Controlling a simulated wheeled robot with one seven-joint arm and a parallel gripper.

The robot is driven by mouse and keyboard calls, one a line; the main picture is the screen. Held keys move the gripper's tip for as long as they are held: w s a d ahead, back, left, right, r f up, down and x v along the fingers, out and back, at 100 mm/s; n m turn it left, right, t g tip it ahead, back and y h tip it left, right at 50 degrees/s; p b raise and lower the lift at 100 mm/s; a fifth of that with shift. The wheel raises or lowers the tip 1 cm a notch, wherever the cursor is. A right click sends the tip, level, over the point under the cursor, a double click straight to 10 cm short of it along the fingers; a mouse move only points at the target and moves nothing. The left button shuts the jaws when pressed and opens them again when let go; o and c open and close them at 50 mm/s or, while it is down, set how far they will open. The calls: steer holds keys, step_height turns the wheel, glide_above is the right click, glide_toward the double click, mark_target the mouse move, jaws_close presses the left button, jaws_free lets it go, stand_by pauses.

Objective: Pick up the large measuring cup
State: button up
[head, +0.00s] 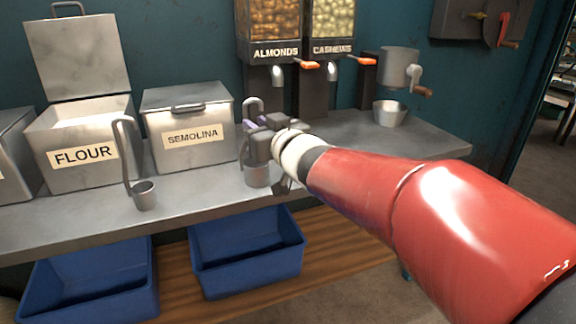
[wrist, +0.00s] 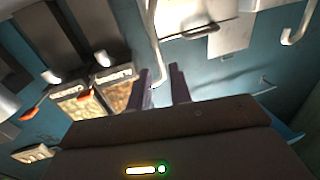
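The large measuring cup (head: 257,174) is a grey metal cup with a tall hooked handle, standing on the metal counter right of the semolina bin. My gripper (head: 252,125) is at its upright handle and hides part of it. In the wrist view the handle (wrist: 152,40) runs between the two purple fingers of my gripper (wrist: 161,76), closer to the left finger. A gap shows beside the right finger, so the gripper looks open around the handle. A smaller measuring cup (head: 144,196) with a hooked handle stands in front of the flour bin.
The semolina bin (head: 188,128) is shut, close left of my gripper. The flour bin (head: 84,145) has its lid raised. Almond (head: 275,50) and cashew (head: 332,48) dispensers stand behind. A metal bowl (head: 389,114) is at right. Blue crates (head: 248,262) sit below the counter (head: 420,142).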

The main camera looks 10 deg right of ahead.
mark_target(247, 117)
steer(key=x, duration=0.8)
steer(key=shift+r, duration=0.1)
jaws_close()
